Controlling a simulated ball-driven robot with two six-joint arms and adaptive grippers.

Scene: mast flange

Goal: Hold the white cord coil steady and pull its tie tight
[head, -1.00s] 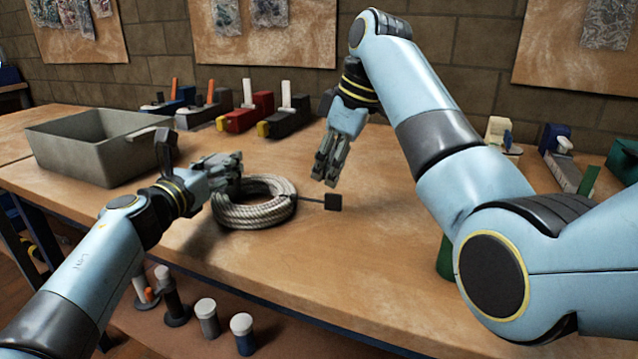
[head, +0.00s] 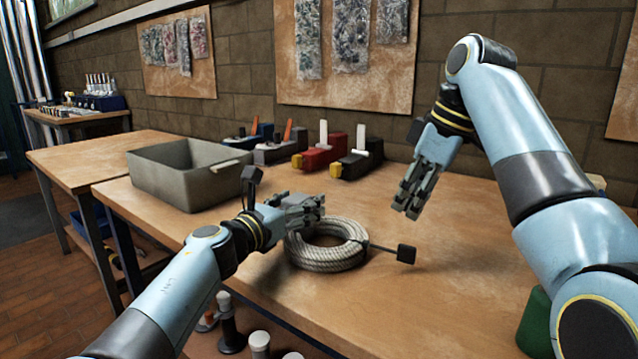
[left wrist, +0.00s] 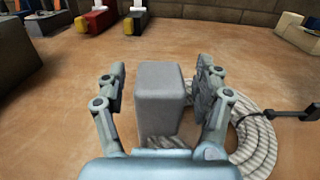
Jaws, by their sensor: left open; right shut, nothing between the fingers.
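The white cord coil (head: 325,256) lies flat on the workbench, and it also shows at the lower right in the left wrist view (left wrist: 262,150). Its tie (head: 382,248) sticks out to the right and ends in a dark square tab (head: 406,254); the tab's end also shows at the wrist view's right edge (left wrist: 312,111). My left gripper (head: 316,208) is open at the coil's back-left edge and hides part of it. In the wrist view its fingers (left wrist: 160,85) are apart, with the coil beside the right finger. My right gripper (head: 408,208) is shut and empty, above and behind the tab.
A grey bin (head: 172,183) stands at the left of the bench. Behind the coil are several clamp-like tools, one red (head: 318,153) and one black (head: 357,162). A green object (head: 535,325) is at the lower right.

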